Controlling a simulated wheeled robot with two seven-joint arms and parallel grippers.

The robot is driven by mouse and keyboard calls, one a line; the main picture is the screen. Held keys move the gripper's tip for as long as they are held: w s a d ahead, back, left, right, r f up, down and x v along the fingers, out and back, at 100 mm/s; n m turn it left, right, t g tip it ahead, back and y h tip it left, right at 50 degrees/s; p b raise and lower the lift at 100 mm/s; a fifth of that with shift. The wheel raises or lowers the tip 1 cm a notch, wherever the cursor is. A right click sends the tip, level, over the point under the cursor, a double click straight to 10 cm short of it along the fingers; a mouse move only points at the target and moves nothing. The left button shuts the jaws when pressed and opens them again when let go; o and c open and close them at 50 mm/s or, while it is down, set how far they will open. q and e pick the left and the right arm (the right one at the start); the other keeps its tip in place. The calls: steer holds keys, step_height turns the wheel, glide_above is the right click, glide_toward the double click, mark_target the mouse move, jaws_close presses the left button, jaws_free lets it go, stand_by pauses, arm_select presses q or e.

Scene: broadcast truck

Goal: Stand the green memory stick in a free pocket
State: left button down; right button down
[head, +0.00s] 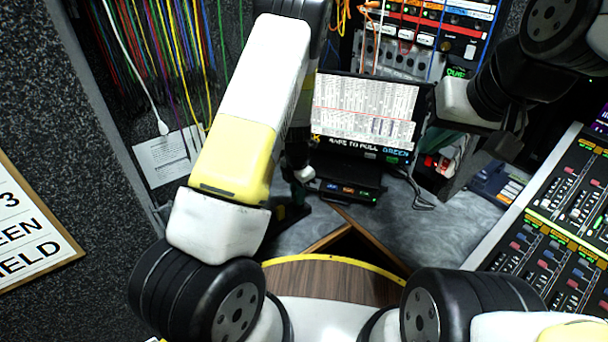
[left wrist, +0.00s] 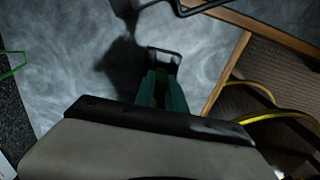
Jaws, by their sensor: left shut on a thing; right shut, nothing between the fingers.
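My left arm reaches up and over in the head view, and its gripper (head: 299,188) hangs low over the grey desk, partly hidden behind the arm. In the left wrist view the gripper (left wrist: 161,92) is shut on the green memory stick (left wrist: 160,85), of which only a narrow strip shows between the teal fingers. A black-rimmed shape (left wrist: 164,54) lies just beyond the fingertips; I cannot tell whether it is a pocket. My right gripper (head: 460,103) is at the upper right, shut and empty, its fingertips not clearly seen.
A lit monitor (head: 365,108) stands behind the left gripper, with a black unit (head: 350,185) below it. A mixing console (head: 570,215) fills the right. Hanging cables (head: 170,40) are at the left. Grey desk (head: 405,235) is clear right of the left gripper.

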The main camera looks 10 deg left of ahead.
arm_select(q)
steer(key=shift+f, duration=0.75)
steer(key=c, duration=1.3)
jaws_free()
step_height(320, 180, up, 8)
steer(key=shift+f, duration=0.1)
steer(key=shift+s, duration=0.1)
